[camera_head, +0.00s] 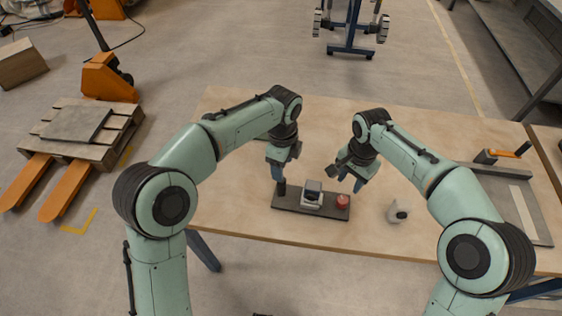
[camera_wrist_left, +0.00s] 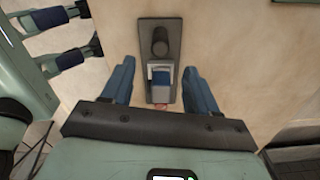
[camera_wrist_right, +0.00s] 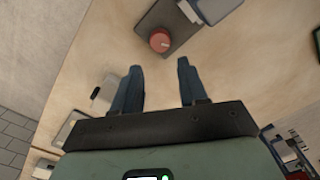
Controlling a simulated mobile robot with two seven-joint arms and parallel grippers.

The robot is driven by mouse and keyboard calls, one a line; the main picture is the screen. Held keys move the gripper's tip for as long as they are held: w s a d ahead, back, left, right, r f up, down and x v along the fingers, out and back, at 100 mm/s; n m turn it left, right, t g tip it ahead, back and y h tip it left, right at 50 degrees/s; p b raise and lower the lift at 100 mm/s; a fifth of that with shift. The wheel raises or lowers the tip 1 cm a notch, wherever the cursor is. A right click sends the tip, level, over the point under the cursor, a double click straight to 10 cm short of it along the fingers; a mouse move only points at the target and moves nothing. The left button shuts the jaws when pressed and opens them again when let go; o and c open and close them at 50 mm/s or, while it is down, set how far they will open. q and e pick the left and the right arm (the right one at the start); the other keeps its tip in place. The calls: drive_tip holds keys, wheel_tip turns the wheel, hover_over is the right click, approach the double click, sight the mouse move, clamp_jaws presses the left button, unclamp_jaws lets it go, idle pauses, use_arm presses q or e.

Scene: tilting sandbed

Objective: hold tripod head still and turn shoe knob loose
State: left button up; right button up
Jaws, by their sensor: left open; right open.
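A dark grey plate (camera_head: 262,203) lies on the wooden table. My right gripper (camera_head: 348,181) is open and empty, above and behind the knob in the head view. In the right wrist view the knob (camera_wrist_right: 160,41) shows just beyond its fingertips.
A small white object (camera_head: 398,212) stands on the table right of the plate. A grey tray (camera_head: 540,225) and an orange-handled clamp-like tool (camera_head: 502,153) are at the right end. The table between is mostly clear. A pallet (camera_head: 80,130) stands on the floor at left.

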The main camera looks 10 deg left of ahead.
sight(282, 188)
use_arm(q)
wheel_tip(282, 188, down, 13)
drive_tip(key=shift+f, duration=0.1)
idle(0.3)
clamp_jaws()
use_arm(e)
drive_tip(key=o, duration=0.4)
drive_tip(key=shift+r, duration=0.15)
drive_tip(key=shift+n, duration=0.9)
wheel_tip(282, 188, down, 10)
drive_tip(key=shift+f, duration=0.25)
drive_tip(key=c, duration=1.1)
